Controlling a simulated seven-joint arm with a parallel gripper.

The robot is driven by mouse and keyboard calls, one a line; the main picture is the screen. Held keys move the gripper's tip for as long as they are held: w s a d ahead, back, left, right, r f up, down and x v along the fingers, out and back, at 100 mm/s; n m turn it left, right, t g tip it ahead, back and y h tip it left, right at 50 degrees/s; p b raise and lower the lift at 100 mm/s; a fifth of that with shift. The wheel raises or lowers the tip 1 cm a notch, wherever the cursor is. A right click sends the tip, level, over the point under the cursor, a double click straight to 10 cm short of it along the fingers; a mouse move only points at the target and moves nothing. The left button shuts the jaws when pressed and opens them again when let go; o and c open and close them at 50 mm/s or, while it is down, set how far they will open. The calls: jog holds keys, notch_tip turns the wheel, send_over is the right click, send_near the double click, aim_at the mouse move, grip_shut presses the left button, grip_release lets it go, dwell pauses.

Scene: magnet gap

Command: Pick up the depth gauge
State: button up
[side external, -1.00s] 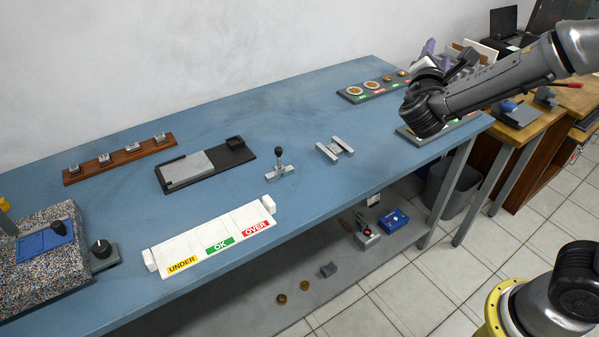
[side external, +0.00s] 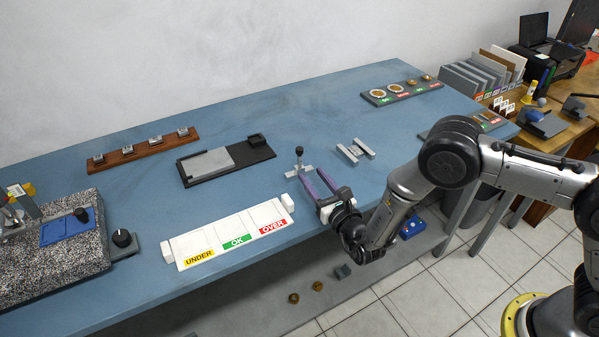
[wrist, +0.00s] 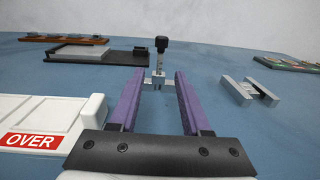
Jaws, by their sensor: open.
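The depth gauge (side external: 299,160) stands upright on the blue table, with a black knob on a thin stem and a silver crossbar base. In the wrist view the depth gauge (wrist: 160,62) is ahead, centred between the finger lines. My gripper (side external: 311,178) is open, with two long purple fingers reaching low over the table toward the gauge. In the wrist view my gripper (wrist: 160,78) has its fingertips close to the gauge's base, one on each side. I cannot tell whether the tips touch it.
The white UNDER/OK/OVER tray (side external: 226,234) lies just left of my gripper. A silver H-shaped block (side external: 355,151) lies to the right. A black base with a grey plate (side external: 226,160) and a wooden rack (side external: 144,150) stand further left. Bare table lies behind the gauge.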

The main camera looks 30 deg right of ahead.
aim_at(300, 160)
jog(key=w, duration=0.8)
jog(key=shift+w+d, duration=0.2)
grip_shut()
dwell(1.3)
